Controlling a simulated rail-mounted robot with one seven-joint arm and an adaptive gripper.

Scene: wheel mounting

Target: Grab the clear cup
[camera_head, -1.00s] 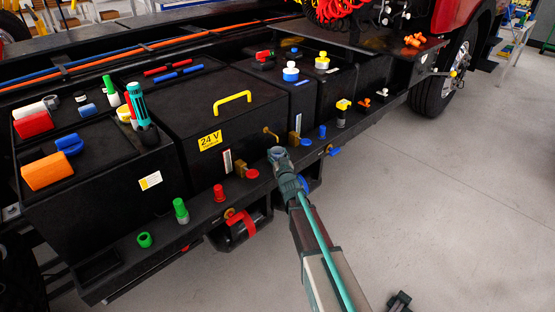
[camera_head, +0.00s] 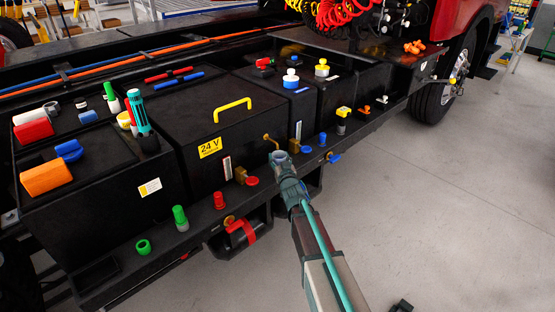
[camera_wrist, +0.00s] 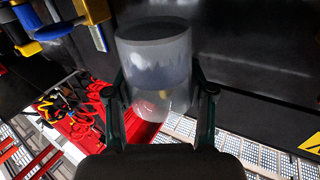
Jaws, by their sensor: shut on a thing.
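The clear cup (camera_wrist: 157,75) fills the middle of the wrist view, see-through with a darker round top end. My gripper (camera_wrist: 160,108) is shut on it, with one dark finger against each side. In the head view my gripper (camera_head: 283,165) is at the front ledge of the black vehicle side, at the end of my arm. The cup (camera_head: 279,156) shows there as a small pale grey round shape at the fingertips. I cannot tell whether it still touches the ledge.
A red knob (camera_head: 252,181) and a blue knob (camera_head: 322,138) stand on the ledge near my gripper. A black box with a yellow handle (camera_head: 233,108) is behind. Green caps (camera_head: 180,218) are farther left.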

